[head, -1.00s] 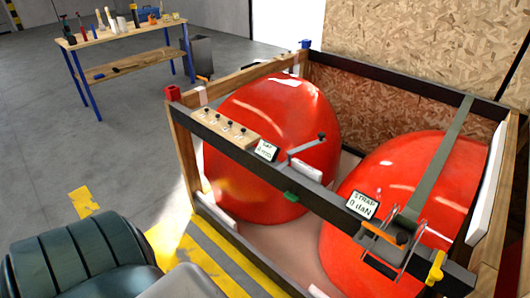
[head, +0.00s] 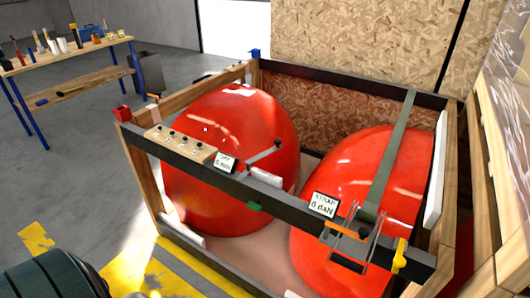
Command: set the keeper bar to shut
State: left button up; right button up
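Two large red nosecones, a left one (head: 226,165) and a right one (head: 330,245), sit in a crate with a dark front rail (head: 285,205). A thin grey bar with a dark knob (head: 263,156) slants up from the rail by a white pad (head: 266,177). A buckle frame with an orange bar (head: 345,230) sits on the rail's right part, below a green strap (head: 391,150). I cannot tell for certain which of these is the keeper bar, nor whether it is open or shut. Neither gripper is in view.
A small sign reading STRAP 0 daN (head: 323,205) and a GAP sign (head: 225,162) stand on the rail. A wooden block with knobs (head: 180,145) is at its left, a yellow clip (head: 399,255) at its right. A tool bench (head: 70,55) stands behind left.

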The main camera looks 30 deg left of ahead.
aim_at(277, 141)
jog(key=j+z, duration=0.45)
jog(key=j, duration=1.2)
